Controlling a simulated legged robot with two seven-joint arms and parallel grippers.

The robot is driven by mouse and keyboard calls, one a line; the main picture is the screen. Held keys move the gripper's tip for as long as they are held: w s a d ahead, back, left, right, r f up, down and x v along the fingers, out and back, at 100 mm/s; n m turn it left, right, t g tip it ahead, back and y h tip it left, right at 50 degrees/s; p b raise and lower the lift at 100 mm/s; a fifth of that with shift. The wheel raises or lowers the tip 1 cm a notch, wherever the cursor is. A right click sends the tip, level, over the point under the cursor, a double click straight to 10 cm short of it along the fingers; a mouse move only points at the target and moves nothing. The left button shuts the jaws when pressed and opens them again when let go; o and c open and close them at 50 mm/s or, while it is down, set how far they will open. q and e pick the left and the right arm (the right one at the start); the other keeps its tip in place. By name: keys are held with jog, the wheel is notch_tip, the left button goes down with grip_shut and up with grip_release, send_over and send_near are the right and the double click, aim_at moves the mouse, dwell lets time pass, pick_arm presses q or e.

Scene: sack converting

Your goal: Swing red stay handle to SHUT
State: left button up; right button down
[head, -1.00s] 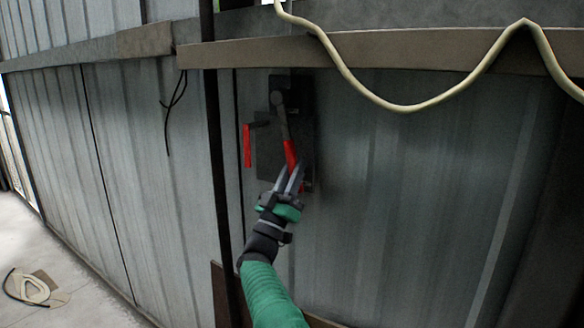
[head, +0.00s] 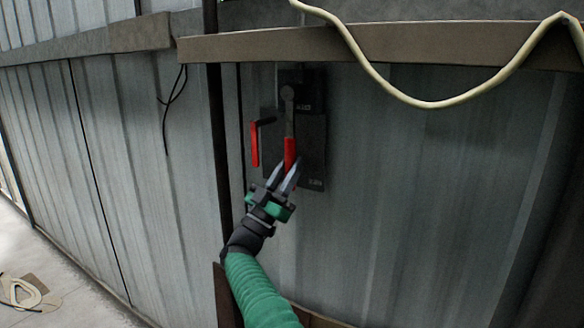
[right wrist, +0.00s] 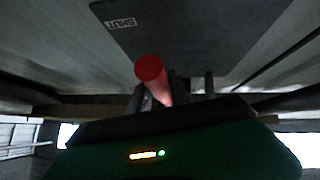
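The stay handle is a grey lever with a red grip (head: 290,150), hung from a round pivot on a dark plate (head: 312,150) on the metal wall. It points almost straight down in the head view. My right gripper (head: 283,170) is at the lower end of the red grip, its fingers apart in a V, with the right finger overlapping the grip. In the right wrist view the round red grip end (right wrist: 150,68) shows by the fingers; firm contact is hard to tell. A SHUT label (right wrist: 121,23) is on the plate there. My left gripper is out of view.
A second, smaller red handle (head: 254,145) hangs just left of the plate. A brown rail (head: 400,46) crosses above, with a pale hose (head: 385,92) drooping over it. A black cord (head: 166,110) hangs further left. The wall right of the plate is clear.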

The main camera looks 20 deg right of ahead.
jog(key=c, duration=1.5)
grip_release()
jog(key=shift+a+r, duration=0.25)
jog(key=o, duration=0.3)
jog(key=shift+w+a, duration=0.1)
jog(key=shift+w, duration=0.05)
jog(key=shift+a+f, duration=0.1)
jog(key=shift+a, duration=0.05)
jog(key=shift+f, duration=0.1)
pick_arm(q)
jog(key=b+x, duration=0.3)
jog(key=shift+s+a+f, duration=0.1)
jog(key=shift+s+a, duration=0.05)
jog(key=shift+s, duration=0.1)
pick_arm(e)
jog(key=v, duration=1.6)
jog(key=shift+a+f, duration=0.3)
